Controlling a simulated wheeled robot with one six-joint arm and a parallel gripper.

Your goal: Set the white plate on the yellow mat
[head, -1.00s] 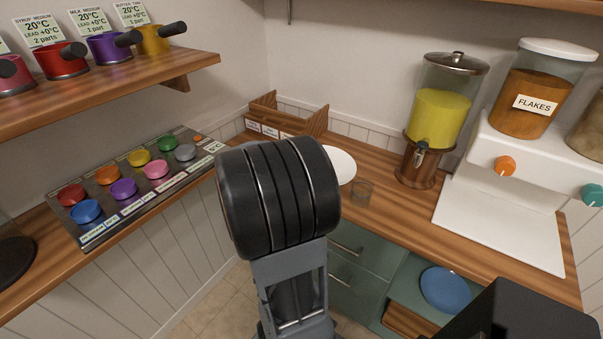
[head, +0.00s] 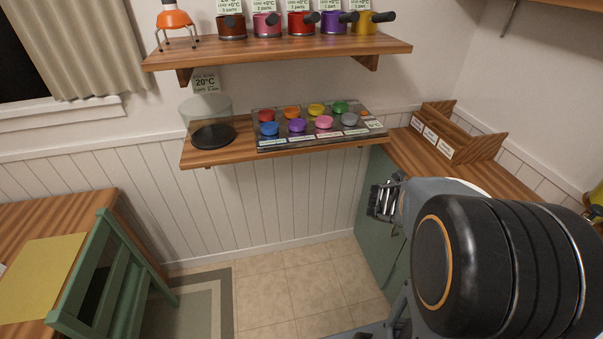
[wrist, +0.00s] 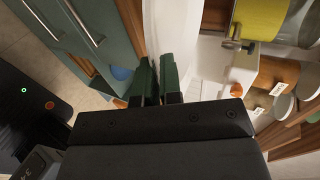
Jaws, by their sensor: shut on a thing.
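In the wrist view, my gripper (wrist: 158,82) has its dark green fingers close together. A pale, smooth surface at the fingertips, in front of the wooden counter, looks like the white plate (wrist: 180,28); the fingers are shut on it, though the grip itself is hard to see.
A green chair (head: 112,270) stands at the table's right side, partly in front of the mat. A wall shelf with a button panel (head: 318,124) and a black disc (head: 213,136) juts out ahead. Tiled floor (head: 290,285) is clear between the chair and the green cabinets.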

